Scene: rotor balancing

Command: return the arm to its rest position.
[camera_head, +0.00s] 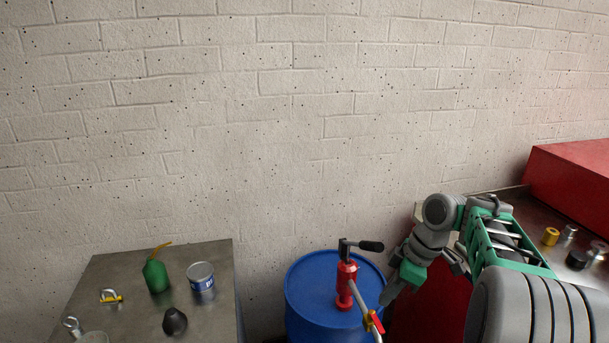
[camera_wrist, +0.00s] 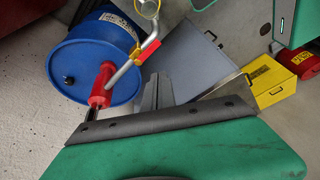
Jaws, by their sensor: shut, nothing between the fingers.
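My gripper (camera_head: 389,294) is at the lower right in the head view, at the end of my bent grey and green arm. Its fingers point down and to the left, and they are shut and empty. In the wrist view the shut fingers (camera_wrist: 156,92) show as a narrow grey shape above the green gripper body. In the head view the gripper appears just right of a blue drum (camera_head: 305,290) with a red hand pump (camera_head: 346,284) on top. The drum also shows in the wrist view (camera_wrist: 85,65). I cannot tell the exact gap between them.
A metal table (camera_head: 120,275) at left holds a green oil bottle (camera_head: 156,275), a can (camera_head: 201,276) and small parts. A bench at right holds several small cylinders and a red box (camera_head: 575,180). The wrist view shows a yellow box (camera_wrist: 268,82) and a red cylinder (camera_wrist: 299,62).

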